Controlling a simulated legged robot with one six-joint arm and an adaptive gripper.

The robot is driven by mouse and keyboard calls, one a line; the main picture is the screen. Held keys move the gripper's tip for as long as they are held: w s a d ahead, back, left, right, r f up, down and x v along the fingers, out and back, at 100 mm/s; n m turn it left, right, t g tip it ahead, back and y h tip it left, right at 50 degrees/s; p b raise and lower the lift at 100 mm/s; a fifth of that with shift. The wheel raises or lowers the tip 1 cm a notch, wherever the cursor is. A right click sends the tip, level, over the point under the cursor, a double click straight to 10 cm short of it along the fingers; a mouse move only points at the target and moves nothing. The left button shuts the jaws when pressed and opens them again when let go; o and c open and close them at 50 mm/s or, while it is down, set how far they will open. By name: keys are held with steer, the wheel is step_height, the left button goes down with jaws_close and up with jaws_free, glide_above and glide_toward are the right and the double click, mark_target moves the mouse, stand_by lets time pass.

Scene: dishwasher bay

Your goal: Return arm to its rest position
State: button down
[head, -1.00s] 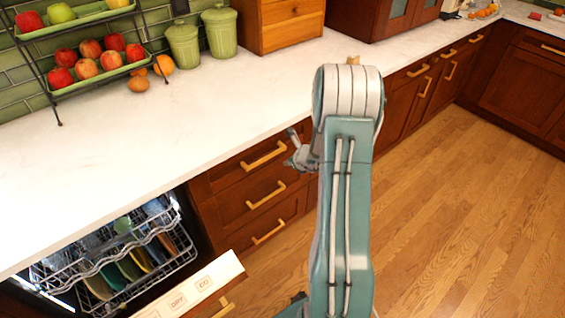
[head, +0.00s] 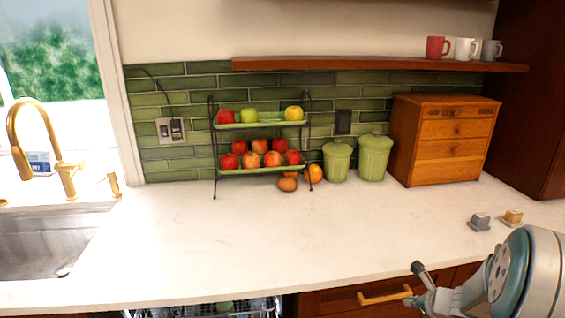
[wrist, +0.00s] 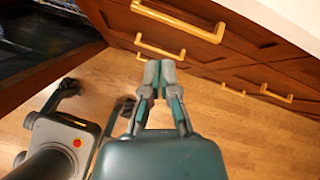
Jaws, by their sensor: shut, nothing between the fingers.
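My gripper (wrist: 159,74) points forward in the wrist view, above the wooden floor (wrist: 215,110). Its two fingers are together with nothing between them. Drawer fronts with gold handles (wrist: 160,47) lie beyond the fingertips. In the head view, my folded arm (head: 527,275) fills the lower right corner, in front of the counter.
The white counter (head: 230,235) is largely clear in the middle. A fruit rack (head: 262,170), green canisters (head: 374,158) and a wooden drawer box (head: 452,145) stand at the back. The dishwasher rack (head: 255,308) shows at the bottom edge. A sink (head: 40,245) is at left.

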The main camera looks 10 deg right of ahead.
steer(key=s+a+r+n+g+y, duration=0.1)
steer(key=s+a+r+n, duration=0.2)
steer(key=a+r+n, duration=0.5)
steer(key=s+a+r+n+g+y, duration=0.15)
steer(key=a+r+n, duration=0.35)
steer(key=a, duration=0.5)
steer(key=s+a+r+n+h, duration=0.2)
steer(key=s+a+n, duration=0.1)
steer(key=s+n, duration=0.5)
steer(key=s+a+r+n+h, duration=0.2)
steer(key=s+a+r+n, duration=0.1)
steer(key=s+n, duration=0.6)
steer(key=shift+r+n+g, duration=0.2)
steer(key=shift+n+g, duration=0.1)
steer(key=shift+g, duration=0.05)
